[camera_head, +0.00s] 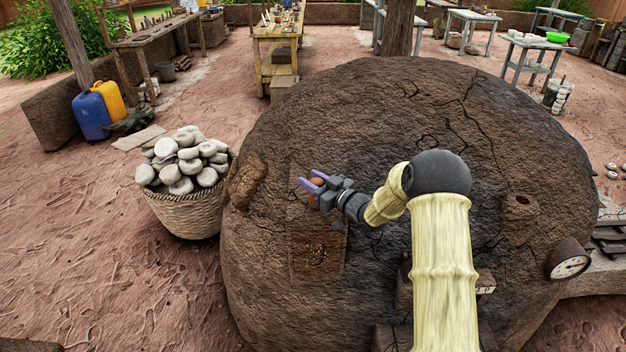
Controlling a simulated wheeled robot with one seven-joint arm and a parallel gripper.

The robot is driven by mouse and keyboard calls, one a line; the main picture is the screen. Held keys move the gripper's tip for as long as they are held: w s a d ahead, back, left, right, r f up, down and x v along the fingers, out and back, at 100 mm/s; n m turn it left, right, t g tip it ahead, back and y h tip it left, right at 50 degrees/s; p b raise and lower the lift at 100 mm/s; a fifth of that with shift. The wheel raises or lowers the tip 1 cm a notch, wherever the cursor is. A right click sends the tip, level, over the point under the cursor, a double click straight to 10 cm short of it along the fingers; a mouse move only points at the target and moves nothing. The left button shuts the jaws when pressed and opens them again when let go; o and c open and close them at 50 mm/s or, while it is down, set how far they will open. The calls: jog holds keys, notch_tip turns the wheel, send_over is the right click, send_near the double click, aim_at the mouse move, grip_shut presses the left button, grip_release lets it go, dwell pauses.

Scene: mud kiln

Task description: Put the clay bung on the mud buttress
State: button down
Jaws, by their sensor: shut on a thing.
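My gripper (312,179) has purple fingers and is above the left part of the big mud kiln. It is shut on the clay bung (317,182), a small orange-brown piece partly hidden by the fingers. A rough brown lump (247,181) bulges from the kiln's left side, to the left of my gripper and apart from it; it looks like the mud buttress. A flat rectangular panel (302,262) with a dark, speckled opening lies below my gripper. I cannot tell the bung's exact height above the kiln.
The cracked kiln dome (380,95) fills the middle. A wicker basket (187,216) heaped with pale stones stands close on its left. Ground at far left is open.

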jog(key=shift+f, duration=0.1)
jog(key=c, duration=0.9)
grip_release()
jog(key=shift+c, duration=0.2)
jog(key=shift+s+d, duration=0.1)
jog(key=shift+d, duration=0.05)
jog(key=b+v, duration=0.2)
jog(key=v, duration=0.9)
jog(key=shift+s+d, duration=0.25)
jog(key=shift+w, duration=0.1)
